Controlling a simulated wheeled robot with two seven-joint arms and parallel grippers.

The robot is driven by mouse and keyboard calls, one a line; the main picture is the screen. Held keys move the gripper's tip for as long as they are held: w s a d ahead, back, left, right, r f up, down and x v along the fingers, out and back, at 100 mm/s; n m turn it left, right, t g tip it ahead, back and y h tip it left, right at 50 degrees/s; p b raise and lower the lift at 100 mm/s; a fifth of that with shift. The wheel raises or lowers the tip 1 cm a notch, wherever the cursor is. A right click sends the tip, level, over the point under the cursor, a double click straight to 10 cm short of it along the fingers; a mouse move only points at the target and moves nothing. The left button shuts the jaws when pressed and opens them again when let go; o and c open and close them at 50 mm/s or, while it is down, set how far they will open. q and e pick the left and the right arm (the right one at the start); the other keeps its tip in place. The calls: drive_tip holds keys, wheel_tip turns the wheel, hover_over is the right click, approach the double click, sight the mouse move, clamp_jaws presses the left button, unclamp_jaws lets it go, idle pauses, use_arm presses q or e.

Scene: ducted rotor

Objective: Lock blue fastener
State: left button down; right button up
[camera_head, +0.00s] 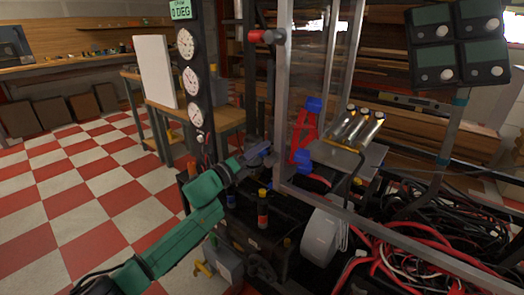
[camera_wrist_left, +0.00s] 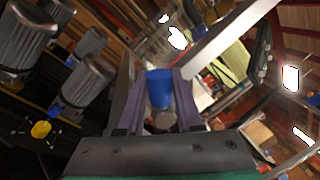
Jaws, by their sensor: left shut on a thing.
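My left gripper (camera_head: 262,152) reaches in from the left in the head view, beside the clear-walled metal frame. In the left wrist view its two dark fingers (camera_wrist_left: 158,100) are shut on the blue fastener (camera_wrist_left: 159,84). The fastener is a blue cylinder with a grey, rounded part below it, between the fingers. My right gripper is not in view.
The metal frame (camera_head: 284,100) with clear panels stands close to my left gripper's right. A gauge column (camera_head: 190,80) stands left of it. Several grey cylinders (camera_wrist_left: 75,85) show at left in the wrist view. Red and black cables (camera_head: 420,250) lie at lower right.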

use_arm(q)
drive_tip(key=shift+w+a+f+n+t, duration=0.15)
drive_tip(key=shift+f+n+t, duration=0.2)
drive_tip(key=shift+n, duration=0.75)
drive_tip(key=shift+a+f+n+t+y, duration=0.1)
drive_tip(key=shift+f+n+t+y, duration=0.25)
drive_tip(key=shift+n, duration=0.75)
drive_tip(key=shift+w+a+f+n+y, duration=0.1)
drive_tip(key=shift+f+n+y, duration=0.25)
drive_tip(key=shift+n, duration=0.8)
drive_tip(key=shift+w+a+f+n+y, duration=0.1)
drive_tip(key=shift+f+n+y, duration=0.2)
drive_tip(key=shift+n, duration=0.85)
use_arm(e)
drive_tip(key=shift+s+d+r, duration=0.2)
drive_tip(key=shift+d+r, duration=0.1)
use_arm(q)
drive_tip(key=shift+f, duration=0.1)
drive_tip(key=c, duration=0.6)
unclamp_jaws()
drive_tip(key=shift+d, duration=0.1)
drive_tip(key=shift+s, duration=0.1)
